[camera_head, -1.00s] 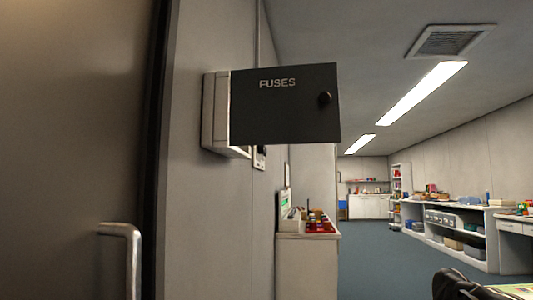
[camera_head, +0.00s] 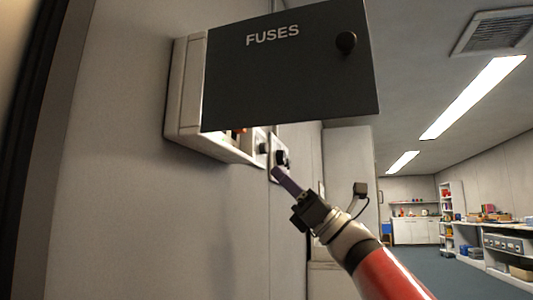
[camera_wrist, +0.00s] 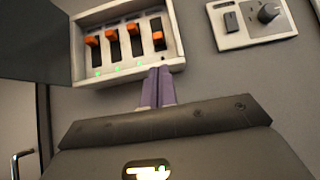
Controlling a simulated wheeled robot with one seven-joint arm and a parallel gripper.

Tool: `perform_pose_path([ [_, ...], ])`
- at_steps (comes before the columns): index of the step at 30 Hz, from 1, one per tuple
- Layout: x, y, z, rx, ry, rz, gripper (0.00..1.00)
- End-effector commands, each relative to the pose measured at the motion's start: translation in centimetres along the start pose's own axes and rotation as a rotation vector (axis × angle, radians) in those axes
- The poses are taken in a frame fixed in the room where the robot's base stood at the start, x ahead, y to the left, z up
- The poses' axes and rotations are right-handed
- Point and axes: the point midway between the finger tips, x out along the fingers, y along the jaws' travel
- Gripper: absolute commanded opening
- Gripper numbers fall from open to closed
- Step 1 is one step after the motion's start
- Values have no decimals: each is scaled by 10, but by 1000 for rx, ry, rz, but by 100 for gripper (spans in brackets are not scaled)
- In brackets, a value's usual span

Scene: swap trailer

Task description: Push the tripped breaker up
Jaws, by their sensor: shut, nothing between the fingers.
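The fuse box (camera_head: 186,95) hangs on the wall with its black FUSES door (camera_head: 290,65) swung open, hiding most of the inside in the head view. In the wrist view the open box (camera_wrist: 176,45) shows a row of several orange-handled breakers. The rightmost breaker (camera_wrist: 158,40) has its handle low in its slot; the others, such as the left one (camera_wrist: 92,41), have theirs high. Green lights show under the others; none is visible under the rightmost. My gripper (camera_head: 277,171) is shut and empty, its purple fingertips (camera_wrist: 158,72) just below the rightmost breaker, apparently apart from the handle.
A wall plate (camera_wrist: 251,20) with a switch and a round knob sits right of the box. The open door (camera_wrist: 40,40) stands at the left in the wrist view. Shelves (camera_head: 490,243) stand far off at the right.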

Motion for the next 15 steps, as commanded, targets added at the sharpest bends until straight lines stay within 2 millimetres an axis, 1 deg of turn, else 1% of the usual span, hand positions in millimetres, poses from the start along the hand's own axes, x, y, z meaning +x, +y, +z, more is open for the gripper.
perform_pose_path([
  [11, 2, 2, -1, -10, 4, 13, 0],
  [14, 9, 2, 0, -9, 4, 13, 0],
  [15, 14, 2, 0, -9, 4, 14, 0],
])
